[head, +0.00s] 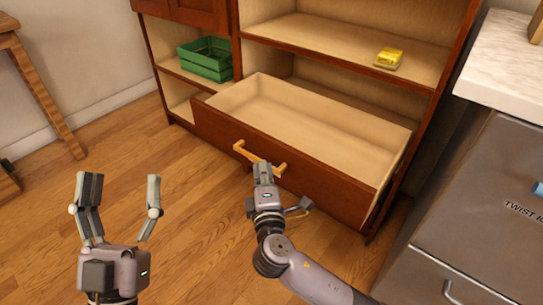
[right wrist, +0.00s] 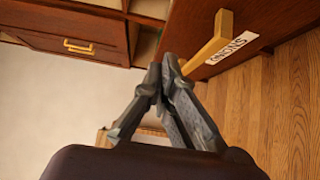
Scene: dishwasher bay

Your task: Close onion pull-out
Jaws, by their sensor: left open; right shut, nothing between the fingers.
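The onion pull-out is a wide wooden drawer with a dark red-brown front (head: 335,186). It stands out from the cabinet, and its pale inside is empty. Its yellow handle (head: 240,148) is on the front. In the right wrist view the handle (right wrist: 209,42) sits near a white label (right wrist: 232,47) reading "ONIONS" upside down. My right gripper (head: 263,167) is shut and empty, its fingertips right at the handle; I cannot tell if they touch. My left gripper (head: 122,177) is open and empty above the floor, left of the drawer.
A green crate (head: 205,66) sits on a left cabinet shelf, and a yellow package (head: 388,58) on the shelf above the drawer. A grey unit with a pale top (head: 505,60) stands at right. A wooden table leg (head: 48,100) is at left. The floor before the drawer is clear.

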